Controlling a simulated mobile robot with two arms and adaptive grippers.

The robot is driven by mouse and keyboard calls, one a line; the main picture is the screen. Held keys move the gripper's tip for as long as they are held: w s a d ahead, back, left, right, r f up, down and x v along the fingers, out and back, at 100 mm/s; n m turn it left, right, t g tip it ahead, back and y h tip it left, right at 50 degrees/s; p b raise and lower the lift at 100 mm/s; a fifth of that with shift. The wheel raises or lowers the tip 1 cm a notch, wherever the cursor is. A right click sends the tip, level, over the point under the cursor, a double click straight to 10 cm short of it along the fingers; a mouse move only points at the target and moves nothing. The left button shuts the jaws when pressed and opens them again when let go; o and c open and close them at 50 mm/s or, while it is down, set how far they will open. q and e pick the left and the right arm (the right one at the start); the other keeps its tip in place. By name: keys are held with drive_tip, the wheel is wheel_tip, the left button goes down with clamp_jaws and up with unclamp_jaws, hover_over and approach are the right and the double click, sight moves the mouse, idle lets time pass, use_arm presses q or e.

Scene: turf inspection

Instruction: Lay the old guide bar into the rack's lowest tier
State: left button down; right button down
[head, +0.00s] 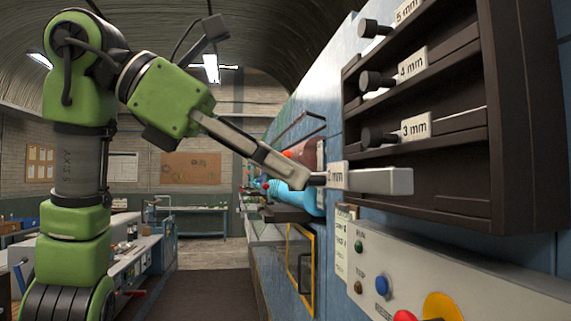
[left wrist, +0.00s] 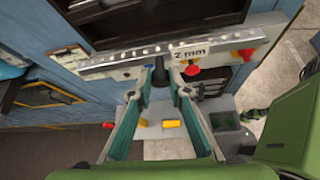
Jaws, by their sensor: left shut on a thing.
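My left gripper (head: 308,180) reaches in from the left, shut on the dark knob at the near end of the pale metal guide bar (head: 382,181). The bar carries a "2 mm" label and lies about level, in front of the lower part of the dark rack (head: 518,120). Its label (left wrist: 192,52) and the knob (left wrist: 159,76) between my fingers (left wrist: 163,72) also show in the left wrist view. The rack's higher tiers hold bars with knobs and labels "3 mm", "4 mm" and "5 mm". The lowest tier is partly hidden behind the held bar. My right gripper is out of view.
A control panel (head: 480,285) with coloured buttons juts out below the rack and bar. A light blue object (head: 290,172) stands behind the gripper by the blue wall. A workbench (head: 140,255) lies to the left, and the floor aisle (head: 210,285) is clear.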

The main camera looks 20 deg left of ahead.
sight(322, 175)
use_arm(q)
drive_tip(key=shift+a, duration=0.1)
drive_tip(key=shift+w+d+p, duration=0.5)
drive_tip(key=shift+w+d, duration=0.2)
drive_tip(key=shift+d, duration=0.35)
drive_tip(key=shift+w+d+p, duration=0.5)
drive_tip(key=shift+w+d, duration=0.2)
drive_tip(key=shift+d, duration=0.35)
drive_tip(key=shift+r+p, duration=0.1)
drive_tip(key=shift+p, duration=0.3)
drive_tip(key=shift+w+d, duration=0.1)
drive_tip(key=shift+d, duration=0.1)
idle(0.4)
